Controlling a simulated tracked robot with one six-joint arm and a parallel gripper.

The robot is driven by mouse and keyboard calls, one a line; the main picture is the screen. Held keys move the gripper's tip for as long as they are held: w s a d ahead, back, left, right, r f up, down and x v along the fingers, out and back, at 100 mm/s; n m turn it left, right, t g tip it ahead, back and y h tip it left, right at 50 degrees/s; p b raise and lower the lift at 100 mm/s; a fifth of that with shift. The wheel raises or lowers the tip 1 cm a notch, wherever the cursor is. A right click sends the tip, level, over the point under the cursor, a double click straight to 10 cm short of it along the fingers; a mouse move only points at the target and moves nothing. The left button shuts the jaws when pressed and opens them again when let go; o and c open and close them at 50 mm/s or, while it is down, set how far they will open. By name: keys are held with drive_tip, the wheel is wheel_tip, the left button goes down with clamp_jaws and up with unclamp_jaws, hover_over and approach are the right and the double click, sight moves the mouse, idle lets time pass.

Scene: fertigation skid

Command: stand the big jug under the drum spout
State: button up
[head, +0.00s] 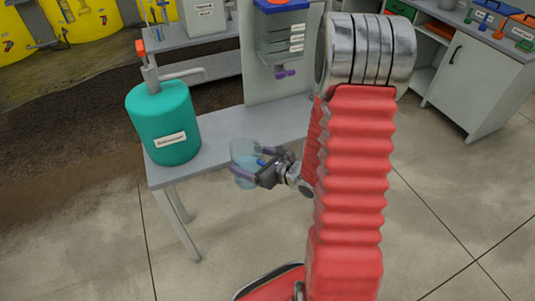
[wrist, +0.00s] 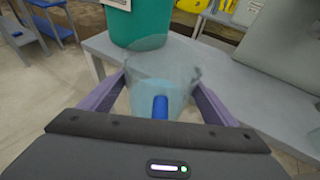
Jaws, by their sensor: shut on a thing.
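A clear, bluish jug (head: 243,149) with a blue handle is between the purple fingers of my gripper (head: 256,165). My gripper is shut on it. The jug also shows in the wrist view (wrist: 165,72), roughly upright, with the handle toward me. It is at the bench's front edge; it looks held up, but its base is partly hidden. The teal drum (head: 163,125) stands on the bench to the left of the jug. Its grey spout (head: 185,74) sticks out to the right above the bench top. The jug is apart from the drum and lower than the spout.
The grey bench (head: 222,127) has free room right of the drum, below the spout. A panel (head: 275,75) with a blue-topped clear tank stands behind it. A shelf unit (head: 200,48) is farther back, and a cabinet (head: 465,85) stands at right.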

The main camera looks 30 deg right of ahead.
drive_tip(key=w+a+f+n+y, duration=0.1)
drive_tip(key=w+a, duration=0.1)
drive_tip(key=a, duration=0.7)
drive_tip(key=shift+w+a+n+g+y, duration=0.3)
drive_tip(key=shift+w+a+g, duration=0.05)
drive_tip(key=shift+g, duration=0.05)
drive_tip(key=shift+d+f, duration=0.1)
drive_tip(key=shift+d, duration=0.05)
drive_tip(key=shift+d, duration=0.3)
drive_tip(key=shift+d, duration=0.1)
